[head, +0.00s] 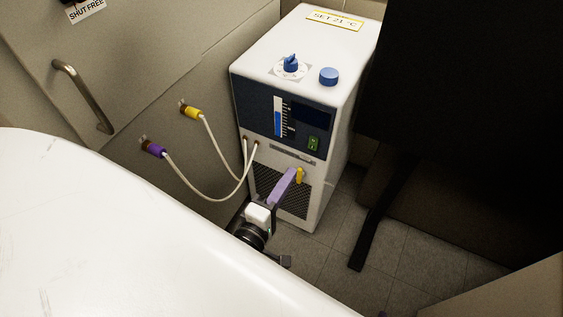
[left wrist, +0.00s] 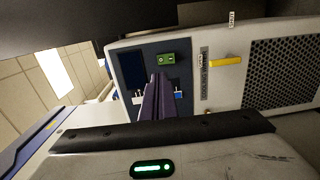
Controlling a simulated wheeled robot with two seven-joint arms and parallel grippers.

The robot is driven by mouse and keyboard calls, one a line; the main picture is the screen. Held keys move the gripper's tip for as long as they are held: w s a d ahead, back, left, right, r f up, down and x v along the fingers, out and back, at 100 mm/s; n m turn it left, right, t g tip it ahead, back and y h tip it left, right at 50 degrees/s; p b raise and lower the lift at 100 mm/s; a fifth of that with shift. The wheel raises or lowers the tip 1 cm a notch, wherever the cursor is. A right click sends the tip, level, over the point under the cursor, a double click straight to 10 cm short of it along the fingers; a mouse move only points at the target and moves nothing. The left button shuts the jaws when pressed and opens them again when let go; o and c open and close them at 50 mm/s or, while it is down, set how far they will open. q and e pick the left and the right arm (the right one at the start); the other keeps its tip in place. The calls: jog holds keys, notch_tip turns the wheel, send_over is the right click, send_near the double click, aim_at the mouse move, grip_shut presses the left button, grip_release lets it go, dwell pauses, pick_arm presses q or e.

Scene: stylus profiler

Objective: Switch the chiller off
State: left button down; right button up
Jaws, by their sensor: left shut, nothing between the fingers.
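The chiller (head: 335,150) is a white box standing on the floor, with a dark front panel. A small green switch (head: 314,143) sits at the lower right of that panel. It also shows lit green in the left wrist view (left wrist: 167,58). My left gripper (head: 292,172) has purple fingers, shut and empty, in front of the chiller's lower front, below the switch in the head view. In the left wrist view the fingers (left wrist: 158,78) point toward the panel, with their tips just below the switch in the picture. I cannot tell any contact.
A yellow lever (left wrist: 227,61) sticks out beside the switch. A blue dial (head: 291,64) and blue cap (head: 328,76) are on top. Pale hoses (head: 215,190) run to yellow and purple wall fittings. A white curved surface (head: 120,230) fills the lower left; a black structure (head: 450,90) stands right.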

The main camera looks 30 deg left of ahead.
pick_arm(q)
jog(key=shift+s+r, duration=0.1)
jog(key=shift+s, duration=1.15)
jog(key=shift+d, duration=0.1)
jog(key=s+d+f+m+g+h, duration=0.4)
jog(key=s+d+f+m+g, duration=0.2)
jog(key=m, duration=1.3)
jog(key=s+f+g, duration=0.2)
jog(key=s+f, duration=0.1)
jog(key=s, duration=0.1)
jog(key=shift+d+f+m, duration=0.15)
jog(key=shift+f+m, duration=0.1)
jog(key=shift+m, duration=0.05)
